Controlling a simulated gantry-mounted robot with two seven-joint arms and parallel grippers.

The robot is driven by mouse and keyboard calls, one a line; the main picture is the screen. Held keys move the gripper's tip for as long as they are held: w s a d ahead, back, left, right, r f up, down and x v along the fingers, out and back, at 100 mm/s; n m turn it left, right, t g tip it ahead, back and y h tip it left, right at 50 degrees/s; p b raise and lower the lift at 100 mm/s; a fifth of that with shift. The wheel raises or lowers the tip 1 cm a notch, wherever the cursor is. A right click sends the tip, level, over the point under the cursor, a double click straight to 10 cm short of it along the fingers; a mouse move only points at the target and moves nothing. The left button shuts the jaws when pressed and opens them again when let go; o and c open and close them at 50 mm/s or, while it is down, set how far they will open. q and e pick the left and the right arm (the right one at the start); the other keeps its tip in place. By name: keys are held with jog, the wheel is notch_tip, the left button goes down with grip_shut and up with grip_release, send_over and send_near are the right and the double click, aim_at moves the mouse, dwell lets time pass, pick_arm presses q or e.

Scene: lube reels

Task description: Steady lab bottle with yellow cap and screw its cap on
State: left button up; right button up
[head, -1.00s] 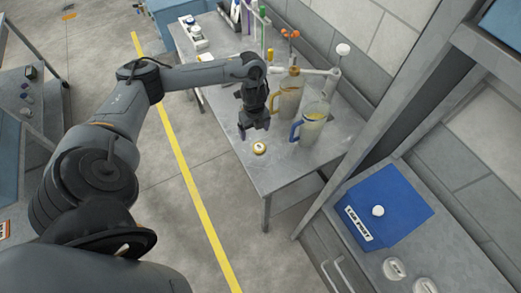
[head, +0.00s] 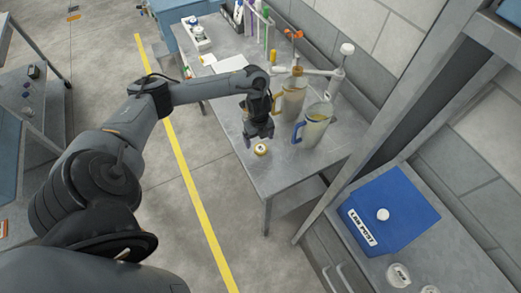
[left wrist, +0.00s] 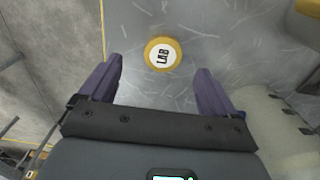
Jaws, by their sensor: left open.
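A round yellow-rimmed item with a white top (head: 260,150) is on the grey workbench near its front edge. In the left wrist view its yellow-ringed top (left wrist: 163,54) reads "LAB"; from above I cannot tell whether this is a loose cap or a cap on a bottle. My left gripper (head: 260,141) hangs just above and behind it, pointing down. In the left wrist view the two fingers of the left gripper (left wrist: 158,75) are wide apart and empty, with the yellow-ringed top beyond and between their tips. My right gripper is not in view.
A jug with a blue handle (head: 313,127) and a jug with a tan handle (head: 291,98) stand close to the right of the gripper. The bench front (head: 272,178) is clear.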

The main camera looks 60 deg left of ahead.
aim_at(261, 148)
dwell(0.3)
pick_arm(q)
jog(key=shift+f, duration=0.25)
jog(key=shift+w+d+f, duration=0.1)
jog(key=shift+f, duration=1.1)
jog(key=shift+w+d+f, duration=0.1)
jog(key=shift+f, duration=1.1)
jog(key=c, duration=1.1)
